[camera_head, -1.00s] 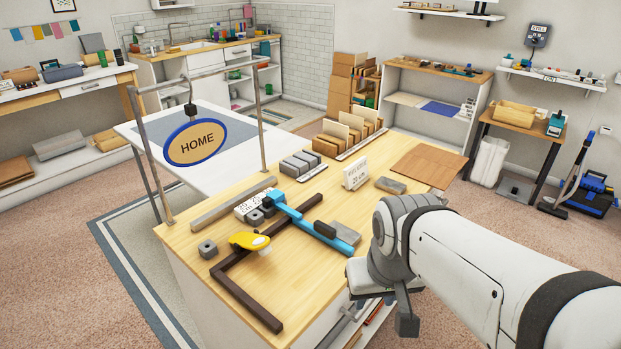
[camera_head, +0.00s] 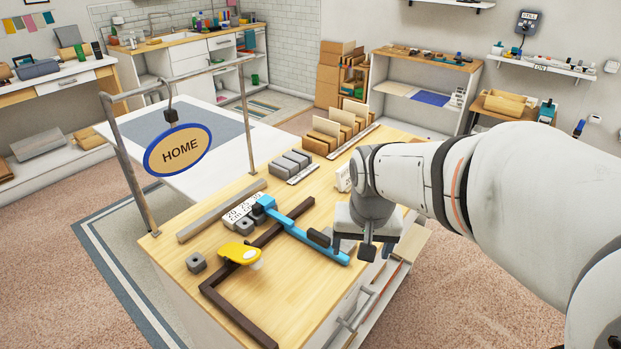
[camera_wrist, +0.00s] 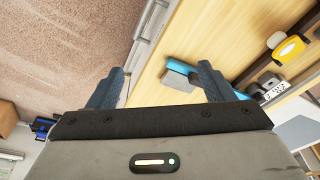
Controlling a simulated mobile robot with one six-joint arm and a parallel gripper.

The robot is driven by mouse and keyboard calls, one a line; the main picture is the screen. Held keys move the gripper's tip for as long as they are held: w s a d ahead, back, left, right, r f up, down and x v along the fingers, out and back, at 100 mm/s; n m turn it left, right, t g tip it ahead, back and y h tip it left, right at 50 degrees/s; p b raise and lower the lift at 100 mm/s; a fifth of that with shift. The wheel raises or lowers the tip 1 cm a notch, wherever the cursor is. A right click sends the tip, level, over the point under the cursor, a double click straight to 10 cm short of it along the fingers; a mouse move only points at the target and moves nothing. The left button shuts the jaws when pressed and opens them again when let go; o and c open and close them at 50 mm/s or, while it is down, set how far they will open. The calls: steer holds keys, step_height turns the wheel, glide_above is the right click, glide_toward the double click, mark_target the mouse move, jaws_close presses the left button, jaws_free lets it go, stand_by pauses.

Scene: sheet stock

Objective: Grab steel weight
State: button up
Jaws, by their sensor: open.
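A grey block (camera_wrist: 178,80), which looks like a steel weight, lies on the wooden tabletop against the end of a blue bar in the wrist view. My gripper (camera_wrist: 160,85) is open and empty, its two dark fingers apart on either side of the view. The block appears between them, closer to the right finger, below and apart from the gripper. In the head view my gripper (camera_head: 366,250) hangs over the table's right side by the blue bar (camera_head: 305,237) and hides most of the block. Several grey blocks (camera_head: 290,166) also stand in a row further back; which is the steel weight is uncertain.
A dark angled square (camera_head: 238,318) and a yellow tool (camera_head: 238,253) lie left of my gripper. A small grey cube (camera_head: 196,262) sits near the left edge. Cardboard dividers (camera_head: 340,128) stand at the back.

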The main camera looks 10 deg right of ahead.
steer(key=o, duration=0.5)
steer(key=w+f+m, duration=0.1)
steer(key=w, duration=0.2)
steer(key=w+f+m+p, duration=0.1)
steer(key=w, duration=0.3)
steer(key=w+f+m+p, duration=0.1)
steer(key=w, duration=0.3)
steer(key=shift+a+m+g, duration=0.3)
steer(key=shift+g, duration=0.1)
steer(key=w+f+m, duration=0.1)
steer(key=w, duration=0.1)
steer(key=w+f+p, duration=0.1)
steer(key=w+f, duration=0.1)
steer(key=w+f+m+p, duration=0.1)
steer(key=w+f, duration=0.1)
steer(key=shift+w+a+f+m+h, duration=0.15)
steer(key=shift+w+a+m+h, duration=0.15)
steer(key=shift+w, duration=0.1)
steer(key=shift+w+d+f+p, duration=0.15)
steer(key=shift+f+p, duration=0.15)
steer(key=shift+f, duration=1)
steer(key=shift+d+f+p, duration=0.1)
steer(key=shift+f+p, duration=0.2)
steer(key=shift+f, duration=1)
steer(key=shift+w+d+f+p, duration=0.15)
steer(key=shift+f+p, duration=0.15)
steer(key=shift+f, duration=1)
